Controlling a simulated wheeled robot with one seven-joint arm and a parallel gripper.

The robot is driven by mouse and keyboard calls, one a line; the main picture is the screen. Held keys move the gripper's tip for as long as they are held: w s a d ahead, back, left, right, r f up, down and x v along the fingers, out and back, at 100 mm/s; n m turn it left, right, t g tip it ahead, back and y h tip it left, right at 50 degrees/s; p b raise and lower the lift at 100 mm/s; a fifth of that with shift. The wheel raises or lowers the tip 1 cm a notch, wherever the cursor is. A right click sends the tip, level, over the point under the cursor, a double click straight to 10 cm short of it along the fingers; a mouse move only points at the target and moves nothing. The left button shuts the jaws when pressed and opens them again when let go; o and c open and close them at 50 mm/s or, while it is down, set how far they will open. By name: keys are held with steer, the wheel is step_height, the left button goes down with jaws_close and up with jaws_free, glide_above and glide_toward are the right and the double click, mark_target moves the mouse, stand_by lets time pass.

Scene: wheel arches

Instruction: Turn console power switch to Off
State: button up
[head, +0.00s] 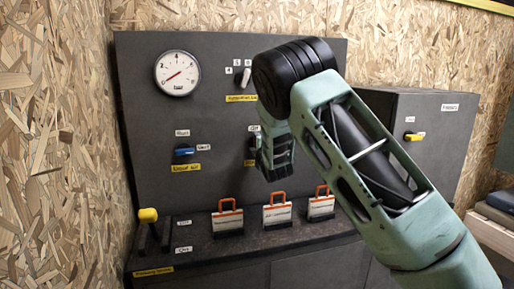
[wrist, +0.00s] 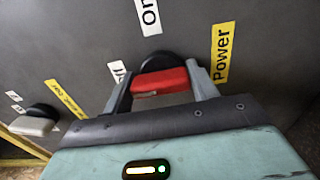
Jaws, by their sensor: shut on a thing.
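The power switch has a red handle (wrist: 165,82) with a dark round base (wrist: 155,58), seen in the wrist view. Beside it are a white On label (wrist: 149,14) and a yellow Power label (wrist: 221,53). A second white label (wrist: 118,70) is partly hidden by a finger. My gripper (wrist: 162,88) is shut on the red handle, one finger on each end. The handle runs across the wrist picture from the hidden label's side towards the Power label. In the head view my wrist covers most of this switch, though a white label (head: 253,128) shows.
The console panel (head: 150,110) also carries a gauge (head: 177,74), a blue switch (head: 185,151), an upper selector (head: 246,78) and a yellow-knobbed lever (head: 148,215). Several orange-handled switches (head: 228,215) stand on the ledge below my wrist. A side cabinet (head: 436,105) stands right.

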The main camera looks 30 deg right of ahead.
steer(key=o, duration=1)
steer(key=b+v, duration=0.1)
steer(key=v, duration=1.6)
steer(key=shift+s+b, duration=0.25)
steer(key=shift+b, duration=0.05)
steer(key=shift+a, duration=0.15)
